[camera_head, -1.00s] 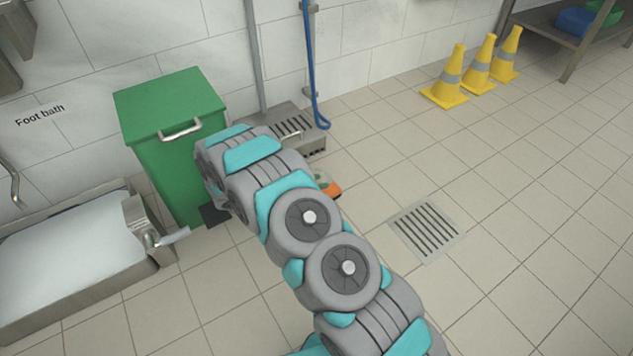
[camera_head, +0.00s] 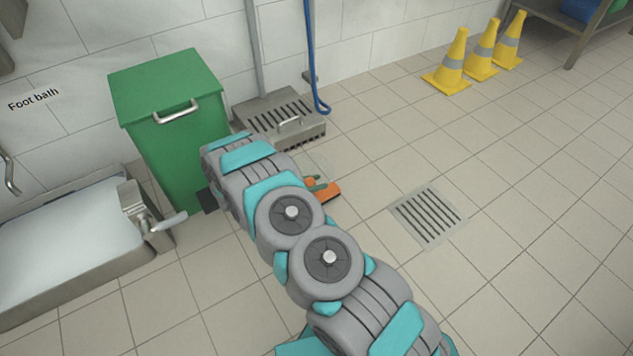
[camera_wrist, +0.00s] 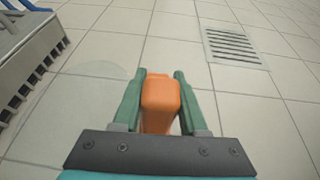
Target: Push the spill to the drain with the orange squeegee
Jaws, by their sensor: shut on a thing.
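The orange squeegee (camera_wrist: 160,102) is between the two green fingers of my gripper (camera_wrist: 160,78), which is shut on it. In the head view, part of the squeegee (camera_head: 329,193) shows past my arm, low over the floor; I cannot tell whether it touches. The spill (camera_wrist: 82,103) is a faint, clear patch on the tiles, left of my gripper in the wrist view. The drain (camera_head: 428,216) is a square floor grate to the right of the squeegee. It also shows in the wrist view (camera_wrist: 232,46), ahead and to the right. My arm hides part of the floor.
A green bin (camera_head: 170,120) and a foot bath (camera_head: 70,245) stand at the left. A slotted metal unit (camera_head: 282,118) with a blue hose (camera_head: 312,60) stands by the wall. Several yellow cones (camera_head: 449,66) are at the back right. The tiles around the drain are clear.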

